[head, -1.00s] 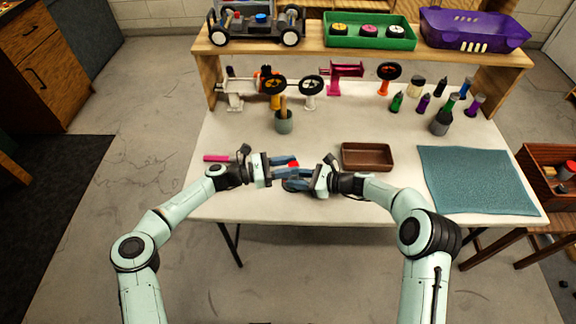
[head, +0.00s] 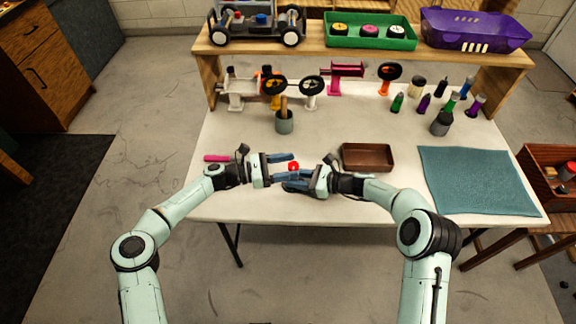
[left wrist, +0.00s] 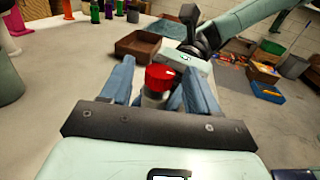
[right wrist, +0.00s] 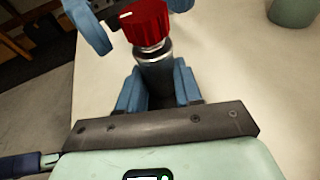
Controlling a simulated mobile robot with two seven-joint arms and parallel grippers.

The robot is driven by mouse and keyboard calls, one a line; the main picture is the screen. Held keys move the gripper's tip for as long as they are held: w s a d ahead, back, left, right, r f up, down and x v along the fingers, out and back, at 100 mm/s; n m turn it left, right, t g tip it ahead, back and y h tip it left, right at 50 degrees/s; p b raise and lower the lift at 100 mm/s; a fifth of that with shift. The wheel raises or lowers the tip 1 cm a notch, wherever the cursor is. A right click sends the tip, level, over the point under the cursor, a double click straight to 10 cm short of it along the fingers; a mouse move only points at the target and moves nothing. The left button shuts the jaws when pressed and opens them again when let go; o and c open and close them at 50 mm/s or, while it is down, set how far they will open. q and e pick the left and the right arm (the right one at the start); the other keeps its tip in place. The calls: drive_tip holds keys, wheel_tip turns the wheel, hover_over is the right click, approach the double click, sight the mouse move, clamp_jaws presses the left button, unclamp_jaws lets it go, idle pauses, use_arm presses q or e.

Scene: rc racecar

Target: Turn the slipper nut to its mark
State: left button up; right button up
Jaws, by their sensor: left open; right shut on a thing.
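The red slipper nut (right wrist: 146,20) is a ribbed knob with a pale mark line, on top of a dark cylinder (right wrist: 155,70) with a silver collar. My right gripper (right wrist: 158,85) is shut on the dark cylinder below the nut. My left gripper (left wrist: 152,85) is open, with its blue fingers on either side of the red nut (left wrist: 160,77), apart from it at least on one side. In the head view the nut (head: 293,167) shows as a small red spot between the left fingers (head: 284,166). A matching mark on the cylinder is not clear.
A brown tray (head: 367,157) stands right of my right gripper, and a teal mat (head: 477,180) lies further right. A grey-green cup (head: 284,122) stands behind the grippers. A pink bar (head: 216,158) lies left. Bottles and wheel stands fill the back.

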use_arm(q)
drive_tip(key=v, duration=1.1)
drive_tip(key=shift+s+a, duration=0.1)
drive_tip(key=shift+a, duration=0.2)
use_arm(e)
drive_tip(key=o, duration=1)
drive_tip(key=shift+o, duration=0.2)
drive_tip(key=shift+d, duration=0.1)
drive_tip(key=v, duration=1.2)
use_arm(q)
drive_tip(key=shift+f, duration=0.1)
